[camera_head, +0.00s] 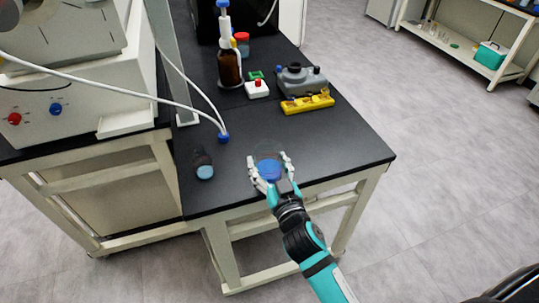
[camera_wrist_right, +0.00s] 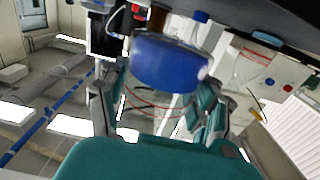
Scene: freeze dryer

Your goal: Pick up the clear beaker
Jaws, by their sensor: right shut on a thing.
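The clear beaker (camera_head: 268,171) is near the front edge of the black tabletop, and a blue layer shows in its lower part. Its clear walls are hard to make out. My right gripper (camera_head: 267,161) has one finger on each side of it and is shut on it. In the right wrist view the blue part of the beaker (camera_wrist_right: 170,65) shows between the fingers of my right gripper (camera_wrist_right: 160,100). I cannot tell whether the beaker's base touches the table. My left gripper is not in view.
A brown bottle (camera_head: 229,68), a yellow rack (camera_head: 307,103), a grey device (camera_head: 301,79) and a white block with a red top (camera_head: 257,88) are farther back.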

